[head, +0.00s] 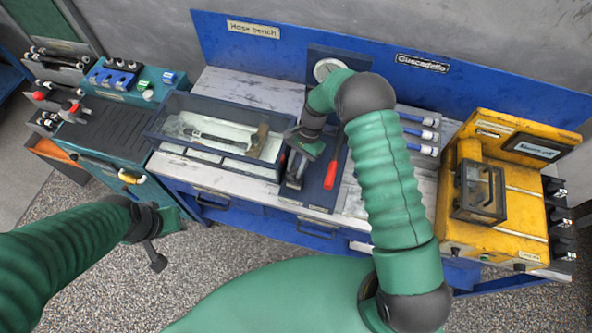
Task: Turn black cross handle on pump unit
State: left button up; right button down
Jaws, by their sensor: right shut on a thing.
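The pump unit (325,190) looks to be the dark blue plate with a round white gauge (328,69) and a red-handled lever (334,168), at the middle of the bench. My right arm arches over it from the right. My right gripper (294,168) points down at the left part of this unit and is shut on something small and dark. The black cross handle cannot be made out; the hand covers that spot. My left gripper (157,255) hangs in the air at lower left, in front of the bench, away from the unit. Its jaw state is unclear.
An open dark tray (150,136) with a hammer (259,140) stands left of the unit. A yellow machine (515,205) stands at right, with blue-and-white cylinders (420,134) behind my arm. A green cart (110,130) is at far left. Speckled floor lies in front.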

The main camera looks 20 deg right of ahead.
jog(key=n+b, duration=0.1)
jog(key=n, duration=0.2)
jog(key=n+g+h+b, duration=0.1)
jog(key=shift+w+n+b, duration=0.3)
jog(key=shift+w+r+n+g+h+b, duration=0.1)
jog(key=shift+n+g+h+b, duration=0.45)
jog(key=shift+n, duration=0.95)
jog(key=c, duration=1.4)
grip_release()
jog(key=shift+a, duration=0.1)
jog(key=shift+o, duration=1.1)
